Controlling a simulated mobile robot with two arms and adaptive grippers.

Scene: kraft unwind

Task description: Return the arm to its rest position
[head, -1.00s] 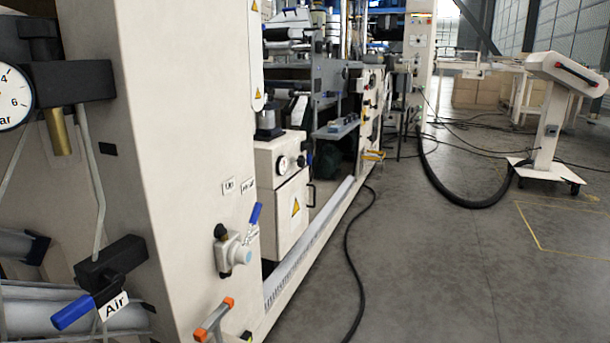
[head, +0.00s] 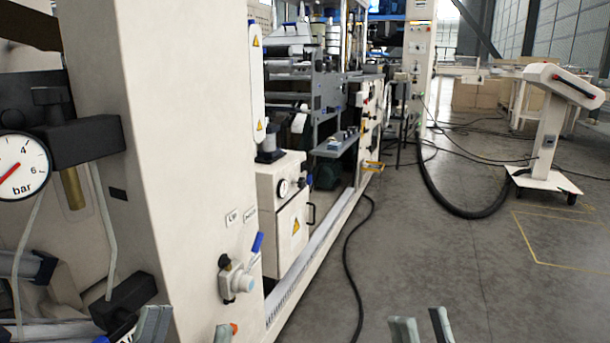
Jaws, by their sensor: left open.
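My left gripper (head: 188,328) shows at the bottom edge, left of centre. Its two grey-green fingers stand apart with nothing between them. The left finger overlaps the black air valve block (head: 122,298) in the picture; the right one partly covers an orange-ended part (head: 234,328) on the machine. My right gripper (head: 421,328) shows at the bottom edge, right of centre. Its two fingertips are apart, with bare floor between them. Both wrists and arms are below the picture. The pressure gauge (head: 20,165) with a red needle is at the left edge.
A cream machine column (head: 180,150) fills the left side, carrying a blue-handled valve (head: 238,275). A black cable (head: 350,260) lies on the floor beside the machine. A wheeled console (head: 545,140) stands at right. Floor (head: 450,270) is clear at lower right.

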